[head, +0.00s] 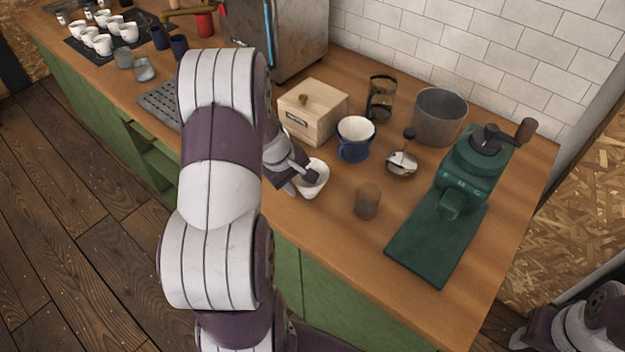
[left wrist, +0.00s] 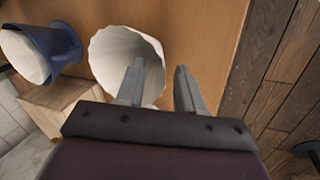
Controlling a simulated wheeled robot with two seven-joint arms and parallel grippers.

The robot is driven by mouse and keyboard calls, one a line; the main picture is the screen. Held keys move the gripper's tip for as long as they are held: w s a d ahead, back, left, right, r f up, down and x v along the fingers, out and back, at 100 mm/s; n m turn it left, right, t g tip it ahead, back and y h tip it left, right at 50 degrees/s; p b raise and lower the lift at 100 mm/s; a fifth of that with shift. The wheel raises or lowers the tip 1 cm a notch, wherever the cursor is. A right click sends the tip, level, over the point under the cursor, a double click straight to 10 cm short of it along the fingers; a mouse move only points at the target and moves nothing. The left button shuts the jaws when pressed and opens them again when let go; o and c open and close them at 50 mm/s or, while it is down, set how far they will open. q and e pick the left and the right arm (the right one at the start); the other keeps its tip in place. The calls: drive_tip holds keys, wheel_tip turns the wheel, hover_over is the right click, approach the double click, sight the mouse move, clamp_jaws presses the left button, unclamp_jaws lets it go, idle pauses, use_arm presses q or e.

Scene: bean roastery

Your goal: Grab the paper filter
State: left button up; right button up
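The paper filter (head: 313,180) is a white fluted cone near the front edge of the wooden counter, partly hidden by my left gripper (head: 298,178). My left gripper (left wrist: 160,85) is open there. One finger overlaps the filter's mouth and the other is to the right of its rim, with the rim wall between them. I cannot tell whether either finger touches it. My right gripper is not in view; only part of my right arm shows at the lower right.
A blue dripper (head: 353,151) with a white inside stands behind the filter, beside a wooden box (head: 312,112). A small brown cup (head: 367,201), a metal bin (head: 439,118) and a green grinder (head: 468,172) are to the right. The counter's front edge is close to the filter.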

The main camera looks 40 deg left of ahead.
use_arm(q)
drive_tip(key=x, duration=0.4)
drive_tip(key=shift+w+a+f, duration=0.15)
drive_tip(key=shift+a+f, duration=0.1)
clamp_jaws()
